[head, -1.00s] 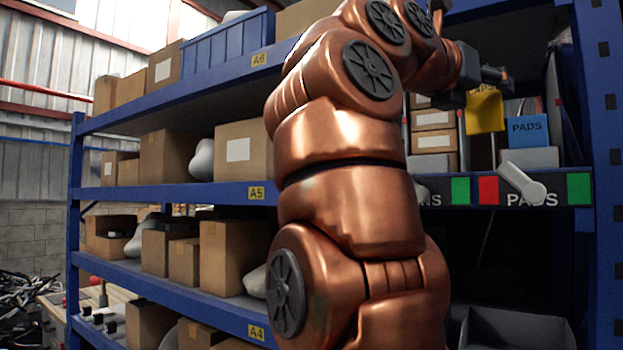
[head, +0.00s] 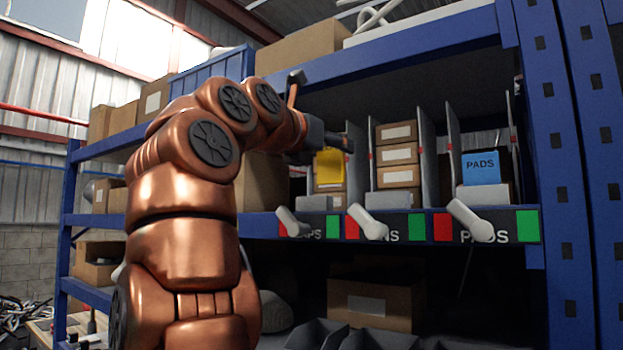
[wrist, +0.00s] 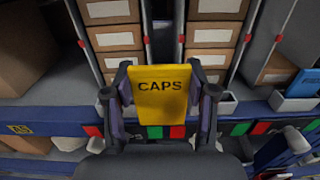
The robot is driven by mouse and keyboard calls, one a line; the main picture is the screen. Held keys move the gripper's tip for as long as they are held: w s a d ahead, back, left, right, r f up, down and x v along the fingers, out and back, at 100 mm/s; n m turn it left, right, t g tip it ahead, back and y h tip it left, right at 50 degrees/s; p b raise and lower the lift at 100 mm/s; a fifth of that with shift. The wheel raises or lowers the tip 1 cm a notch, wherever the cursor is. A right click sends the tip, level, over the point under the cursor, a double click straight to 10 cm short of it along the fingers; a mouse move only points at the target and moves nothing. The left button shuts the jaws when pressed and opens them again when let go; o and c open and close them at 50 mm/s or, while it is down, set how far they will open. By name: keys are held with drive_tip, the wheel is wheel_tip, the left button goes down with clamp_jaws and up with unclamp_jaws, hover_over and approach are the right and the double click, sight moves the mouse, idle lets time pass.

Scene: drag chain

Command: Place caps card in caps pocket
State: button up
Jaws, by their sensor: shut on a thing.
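My gripper (wrist: 160,84) is shut on the yellow caps card (wrist: 160,93), with a finger at each side edge. The card is upright, its CAPS lettering facing the wrist camera. In the head view, the card (head: 330,170) hangs in front of the caps bay's boxes, above the grey caps pocket (head: 314,203) and apart from it. In the wrist view, the card overlaps the dividers between the caps and middle bays, and the caps pocket is largely hidden behind my gripper.
A blue PADS card (head: 481,168) stands in the pads pocket (head: 484,196) at right. The middle pocket (head: 388,200) shows no card. Thin upright dividers (head: 428,160) separate the bays. White levers (head: 374,225) stick out from the blue shelf's front edge.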

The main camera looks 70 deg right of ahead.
drive_tip(key=shift+w+d+f, duration=0.75)
drive_tip(key=shift+w+d, duration=0.25)
drive_tip(key=shift+d, duration=0.2)
drive_tip(key=shift+w+d+f, duration=0.7)
drive_tip(key=shift+w+d, duration=0.3)
drive_tip(key=shift+d, duration=0.2)
drive_tip(key=shift+w+d+f, duration=0.75)
drive_tip(key=shift+w+d, duration=0.25)
drive_tip(key=shift+d, duration=0.2)
drive_tip(key=shift+f, duration=0.2)
drive_tip(key=o, duration=0.9)
drive_tip(key=shift+r, duration=0.1)
